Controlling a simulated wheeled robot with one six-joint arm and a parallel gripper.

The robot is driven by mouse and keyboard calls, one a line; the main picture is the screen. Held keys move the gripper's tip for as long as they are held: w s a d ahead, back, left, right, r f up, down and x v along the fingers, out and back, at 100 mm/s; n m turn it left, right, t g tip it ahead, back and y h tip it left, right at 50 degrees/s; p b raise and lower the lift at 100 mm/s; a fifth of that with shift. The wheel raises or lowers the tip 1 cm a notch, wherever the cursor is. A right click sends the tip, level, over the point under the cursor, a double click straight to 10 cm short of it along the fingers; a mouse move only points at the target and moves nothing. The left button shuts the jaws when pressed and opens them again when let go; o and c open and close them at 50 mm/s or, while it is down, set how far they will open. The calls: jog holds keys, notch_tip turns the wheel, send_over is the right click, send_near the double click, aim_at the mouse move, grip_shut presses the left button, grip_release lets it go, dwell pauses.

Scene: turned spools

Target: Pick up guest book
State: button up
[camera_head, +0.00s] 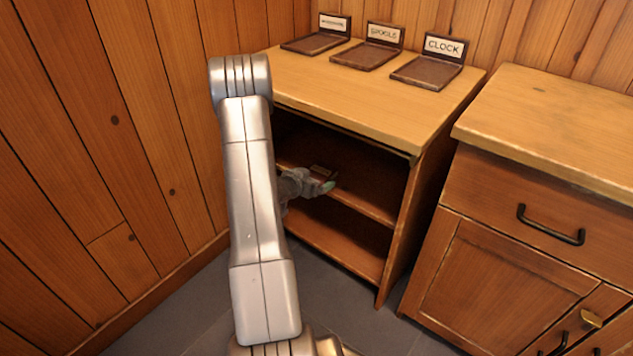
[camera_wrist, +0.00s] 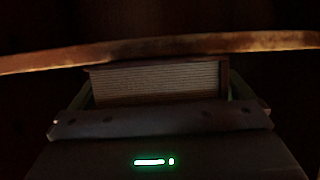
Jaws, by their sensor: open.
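The guest book (camera_wrist: 160,85) shows in the wrist view as a block of pale page edges with a thin dark cover. It lies between the two fingers of my gripper, and its lower part is hidden by the gripper body. My gripper (camera_head: 328,184) is open and reaches into the open shelf unit in the head view. A small dark flat shape (camera_head: 319,170), likely the book, lies on the middle shelf beside the fingertips. Whether the fingers touch the book I cannot tell.
The shelf unit (camera_head: 345,97) has a middle shelf (camera_head: 370,207) and a dark interior. Three labelled trays stand on its top, one marked CLOCK (camera_head: 428,72). A cabinet (camera_head: 500,250) with handles stands at right. A wooden wall (camera_head: 120,130) is close at left.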

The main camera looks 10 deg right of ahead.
jog(key=c, duration=1.1)
